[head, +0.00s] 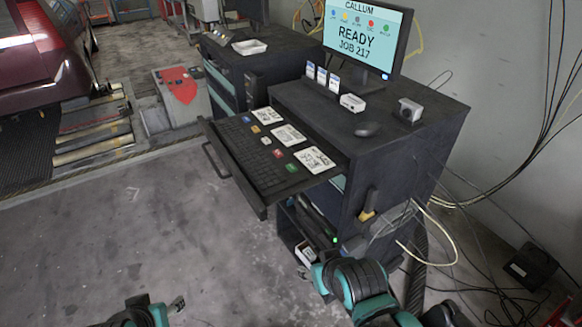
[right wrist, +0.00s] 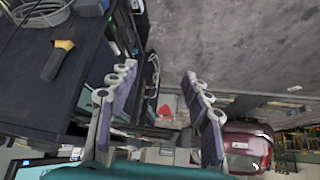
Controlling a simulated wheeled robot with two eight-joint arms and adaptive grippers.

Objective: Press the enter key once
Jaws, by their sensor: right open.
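A dark keyboard (head: 247,152) lies on a pulled-out drawer of the black cabinet in the head view. Key labels are too small to read, so I cannot tell which is enter. My right gripper (right wrist: 158,74) is open and empty in the right wrist view, low beside the cabinet and away from the keyboard. My left gripper (head: 178,303) shows only as a small tip at the bottom of the head view, far from the keyboard; its jaws are unclear.
The monitor (head: 362,38) reads "CALLUM READY JOB 217". White cards (head: 289,135) lie beside the keyboard. A mouse (head: 368,129) and small boxes stand on the cabinet top (head: 420,135). Floor left of the drawer is clear.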

